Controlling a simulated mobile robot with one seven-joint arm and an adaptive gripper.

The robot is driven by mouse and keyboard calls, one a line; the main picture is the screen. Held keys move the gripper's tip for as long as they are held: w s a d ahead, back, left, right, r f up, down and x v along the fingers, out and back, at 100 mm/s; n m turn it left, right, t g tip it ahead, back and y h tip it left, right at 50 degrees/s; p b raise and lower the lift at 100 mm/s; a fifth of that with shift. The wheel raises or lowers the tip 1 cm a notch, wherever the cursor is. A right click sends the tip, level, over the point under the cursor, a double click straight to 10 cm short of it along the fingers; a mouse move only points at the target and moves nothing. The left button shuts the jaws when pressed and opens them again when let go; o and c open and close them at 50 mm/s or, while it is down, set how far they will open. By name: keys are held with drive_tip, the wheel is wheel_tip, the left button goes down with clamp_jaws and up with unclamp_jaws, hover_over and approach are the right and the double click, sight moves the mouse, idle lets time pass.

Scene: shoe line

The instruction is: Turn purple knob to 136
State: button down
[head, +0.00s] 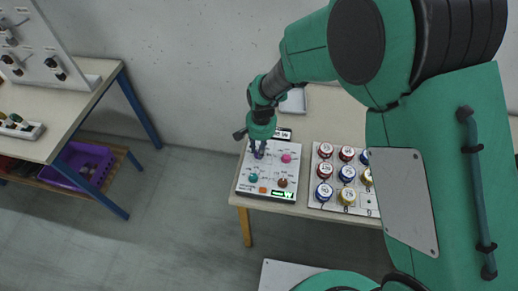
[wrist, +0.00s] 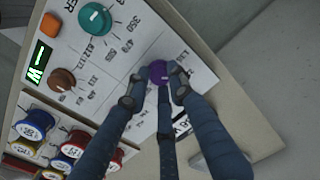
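The purple knob (wrist: 158,72) is on the white control panel (wrist: 185,62), between my fingertips in the wrist view. My gripper (wrist: 156,80) has dark blue fingers, spread apart on both sides of the knob, with another finger below it in the picture. I cannot tell whether any finger touches the knob. The dial marks around the knob are mostly covered or too small to read. In the head view, my gripper (head: 258,147) reaches down onto the panel's upper left, and the panel (head: 246,186) lies at the table's left end.
The panel also carries a teal knob (wrist: 95,19), a brown knob (wrist: 61,79), an orange button (wrist: 50,24), a green-lit display (wrist: 36,63) and, in the head view, a pink knob (head: 286,158). Several coloured spools (head: 324,192) stand close on the right. Floor lies open left.

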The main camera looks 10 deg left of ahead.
drive_tip(key=shift+n, duration=0.4)
drive_tip(key=shift+w+r+n+p, duration=0.1)
drive_tip(key=shift+n+p, duration=0.75)
drive_tip(key=shift+n, duration=0.35)
drive_tip(key=shift+n+p, duration=0.65)
drive_tip(key=shift+n, duration=1.45)
drive_tip(key=c, duration=1.5)
unclamp_jaws()
drive_tip(key=r, duration=1.1)
drive_tip(key=shift+w+d+r, duration=0.15)
drive_tip(key=shift+d+r, duration=0.05)
drive_tip(key=shift+r, duration=0.2)
